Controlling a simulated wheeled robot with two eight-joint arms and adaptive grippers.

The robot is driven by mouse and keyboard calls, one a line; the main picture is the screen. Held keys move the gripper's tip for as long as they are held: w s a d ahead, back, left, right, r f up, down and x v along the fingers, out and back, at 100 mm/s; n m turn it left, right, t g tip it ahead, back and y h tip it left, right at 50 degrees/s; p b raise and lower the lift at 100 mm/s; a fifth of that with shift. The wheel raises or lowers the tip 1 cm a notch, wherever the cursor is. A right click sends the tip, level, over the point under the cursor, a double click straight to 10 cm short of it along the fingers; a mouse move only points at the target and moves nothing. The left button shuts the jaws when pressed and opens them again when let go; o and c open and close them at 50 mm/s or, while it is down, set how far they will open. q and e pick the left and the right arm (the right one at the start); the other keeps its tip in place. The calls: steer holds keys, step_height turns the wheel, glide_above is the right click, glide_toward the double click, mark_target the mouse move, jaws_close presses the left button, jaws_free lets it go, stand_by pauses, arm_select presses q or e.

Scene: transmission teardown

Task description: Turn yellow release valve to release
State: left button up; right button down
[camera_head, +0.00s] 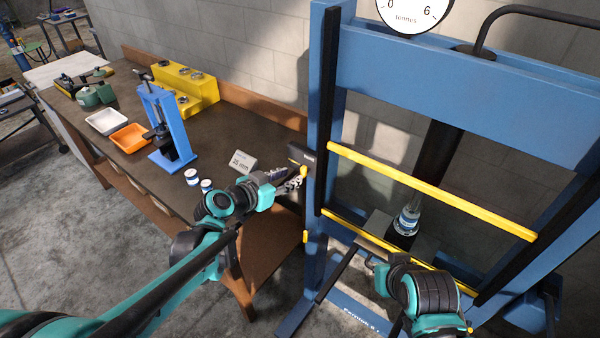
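The blue press frame (322,120) stands at the right. A small yellow knob (304,172), which looks like the release valve, sits on its left post just below a dark box (300,153). My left gripper (294,182) reaches in from the left, with its fingertips at the knob. I cannot tell if they touch it or how far apart the fingers are. A second small yellow piece (305,237) is lower on the same post. My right gripper (375,262) is low in front of the press, its fingers small and partly hidden.
A metal part (407,222) stands on the press bed behind yellow bars (430,190). The brown bench (245,135) at the left holds a small blue press (157,120), an orange tray (130,138), a white tray (106,121) and a "20 mm" sign (243,162). A gauge (408,12) is above.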

mark_target(302, 172)
arm_select(q)
steer(key=b+x, duration=0.1)
steer(key=x, duration=0.5)
steer(key=shift+w+f, duration=0.1)
steer(key=shift+f, duration=0.05)
jaws_close()
